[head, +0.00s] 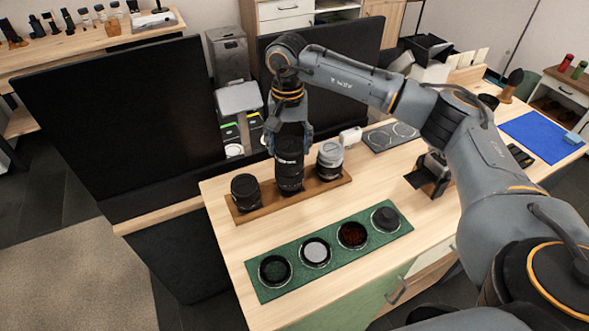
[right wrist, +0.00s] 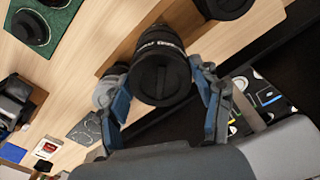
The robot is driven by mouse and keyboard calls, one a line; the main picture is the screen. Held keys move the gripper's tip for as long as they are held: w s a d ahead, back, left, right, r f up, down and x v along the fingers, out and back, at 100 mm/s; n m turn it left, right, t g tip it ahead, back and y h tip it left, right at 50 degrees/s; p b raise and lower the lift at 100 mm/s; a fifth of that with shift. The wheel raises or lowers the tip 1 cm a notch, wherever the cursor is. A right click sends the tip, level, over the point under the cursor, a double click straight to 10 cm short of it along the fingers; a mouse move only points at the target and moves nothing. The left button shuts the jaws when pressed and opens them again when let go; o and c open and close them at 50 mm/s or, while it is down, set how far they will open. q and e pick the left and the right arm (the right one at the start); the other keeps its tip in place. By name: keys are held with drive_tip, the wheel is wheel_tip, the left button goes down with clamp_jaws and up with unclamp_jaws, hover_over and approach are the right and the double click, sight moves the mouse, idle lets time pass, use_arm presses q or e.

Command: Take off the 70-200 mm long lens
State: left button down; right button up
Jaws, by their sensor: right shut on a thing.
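The long lens, a tall black cylinder (head: 290,172), stands upright at the middle of a brown wooden rack (head: 327,188). My right gripper (head: 289,140) comes down from above and is shut on its upper part. In the right wrist view the lens (right wrist: 160,75) shows its capped black end between the blue-grey fingers of the gripper (right wrist: 163,92). The lens's foot looks to be on the rack, but I cannot tell whether it touches. My left gripper is not in view.
A short black lens (head: 246,192) and a grey-white lens (head: 330,160) stand close on either side. A green mat (head: 333,238) with several round filters lies in front. A dark camera-like device (head: 433,172) stands at right. Dark panels stand behind and left.

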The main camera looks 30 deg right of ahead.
drive_tip(key=shift+r, duration=0.25)
drive_tip(key=shift+r+p, duration=1.4)
drive_tip(key=shift+r, duration=0.95)
